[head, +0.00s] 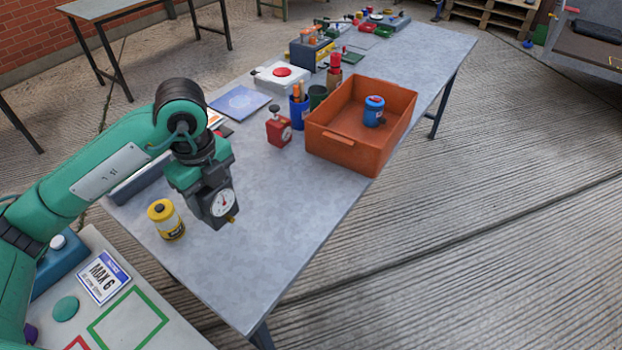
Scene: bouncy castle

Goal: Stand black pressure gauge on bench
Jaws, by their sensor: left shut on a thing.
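The black pressure gauge (221,203) has a white round dial facing me and a small brass fitting at its lower end. My left gripper (205,185) is shut on it from above and holds it over the near left part of the grey bench (290,215). I cannot tell how far its bottom is from the bench top. The gripper's fingertips are mostly hidden by its body and the gauge. My right gripper is not in view.
A yellow canister (165,219) stands left of the gauge. A red gauge (278,126) and an orange crate (340,149) holding a blue canister (373,111) stand farther back. A white board (110,325) lies at lower left.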

